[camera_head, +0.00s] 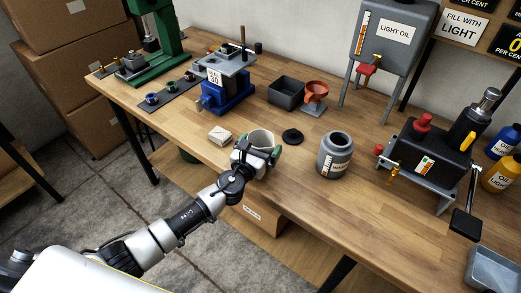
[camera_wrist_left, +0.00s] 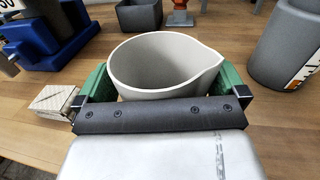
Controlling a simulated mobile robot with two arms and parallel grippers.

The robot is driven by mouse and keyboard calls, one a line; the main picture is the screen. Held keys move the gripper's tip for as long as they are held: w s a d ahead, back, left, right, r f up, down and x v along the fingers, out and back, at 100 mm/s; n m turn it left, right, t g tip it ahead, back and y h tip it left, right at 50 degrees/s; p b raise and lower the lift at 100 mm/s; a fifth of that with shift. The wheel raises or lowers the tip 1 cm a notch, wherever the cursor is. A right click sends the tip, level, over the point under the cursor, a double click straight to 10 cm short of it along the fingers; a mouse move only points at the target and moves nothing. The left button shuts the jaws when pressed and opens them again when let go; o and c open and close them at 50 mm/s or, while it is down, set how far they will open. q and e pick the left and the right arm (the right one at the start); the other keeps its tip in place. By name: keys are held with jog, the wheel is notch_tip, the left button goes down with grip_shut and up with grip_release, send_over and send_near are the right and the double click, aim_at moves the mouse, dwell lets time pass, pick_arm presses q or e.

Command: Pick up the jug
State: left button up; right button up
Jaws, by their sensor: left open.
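The jug (camera_head: 262,136) is a pale grey open vessel with a pouring lip, standing upright near the front edge of the workbench. In the left wrist view the jug (camera_wrist_left: 165,62) is close ahead, empty inside, its spout pointing right. My left gripper (camera_head: 259,150) is at the jug on the near side. Its green-padded fingers are open, one on each side of the jug. Whether the pads touch it I cannot tell. The gripper hides the jug's lower front. My right gripper is out of view.
The wooden bench (camera_head: 255,205) also holds a small wrapped block (camera_head: 220,135) left of the jug, a black disc (camera_head: 292,136), and a grey canister (camera_head: 334,158) to the right.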

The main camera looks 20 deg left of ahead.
aim_at(261, 138)
pick_arm(q)
jog(key=shift+s, duration=0.1)
jog(key=shift+c, duration=0.8)
jog(key=c, duration=1.1)
jog(key=shift+o, duration=0.2)
jog(key=shift+r, duration=0.15)
notch_tip(261, 138, up, 5)
jog(key=p, duration=0.3)
jog(key=s+d+r+p, duration=0.1)
jog(key=s+d+r, duration=0.4)
jog(key=s+d, duration=0.2)
jog(key=shift+s+d+r, duration=0.35)
jog(key=shift+s+r, duration=0.05)
jog(key=shift+s, duration=0.45)
